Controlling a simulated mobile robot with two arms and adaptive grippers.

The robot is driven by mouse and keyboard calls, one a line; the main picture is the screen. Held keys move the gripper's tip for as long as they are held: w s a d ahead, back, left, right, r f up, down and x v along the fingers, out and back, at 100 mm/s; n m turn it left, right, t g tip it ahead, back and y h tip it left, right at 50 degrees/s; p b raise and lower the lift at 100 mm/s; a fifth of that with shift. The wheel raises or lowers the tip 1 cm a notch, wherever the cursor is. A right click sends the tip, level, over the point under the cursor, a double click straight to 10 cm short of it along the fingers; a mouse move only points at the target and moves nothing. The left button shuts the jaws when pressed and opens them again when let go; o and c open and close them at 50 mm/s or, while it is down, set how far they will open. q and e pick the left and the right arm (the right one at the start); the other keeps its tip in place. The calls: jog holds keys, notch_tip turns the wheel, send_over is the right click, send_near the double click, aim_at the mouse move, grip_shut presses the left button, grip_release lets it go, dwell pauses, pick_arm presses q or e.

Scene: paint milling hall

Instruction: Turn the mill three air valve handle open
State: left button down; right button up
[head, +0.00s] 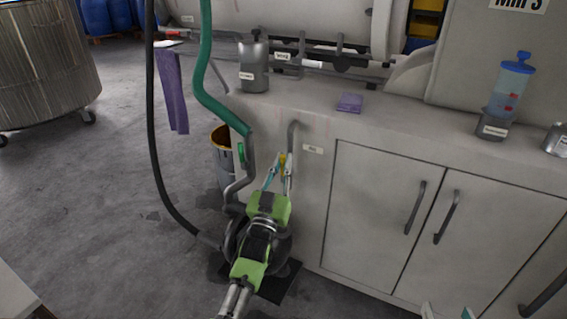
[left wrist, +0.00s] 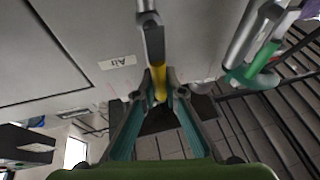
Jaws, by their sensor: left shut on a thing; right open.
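The air valve handle is yellow (head: 283,163) and sits on a grey pipe (head: 292,130) on the cabinet front, beside a small label reading "Air" (left wrist: 117,62). In the left wrist view the yellow handle (left wrist: 159,82) runs roughly in line with the pipe. My left gripper (head: 276,172) is shut on this handle, with its teal-lined fingers (left wrist: 158,95) on either side of it. The handle's lower end is partly hidden between the fingertips. My right gripper (head: 447,313) is open at the bottom edge of the head view, with only its fingertips showing.
A green handle (head: 241,153) sits on the neighbouring pipe with the green hose (head: 205,70), close left of my left gripper. A black hose (head: 153,130) hangs further left. A bucket (head: 222,150) stands behind. Cabinet doors (head: 375,215) with bar handles lie to the right.

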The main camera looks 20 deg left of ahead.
pick_arm(q)
jog(key=shift+f, duration=0.1)
jog(key=c, duration=2.1)
grip_release()
jog(key=v, duration=1.2)
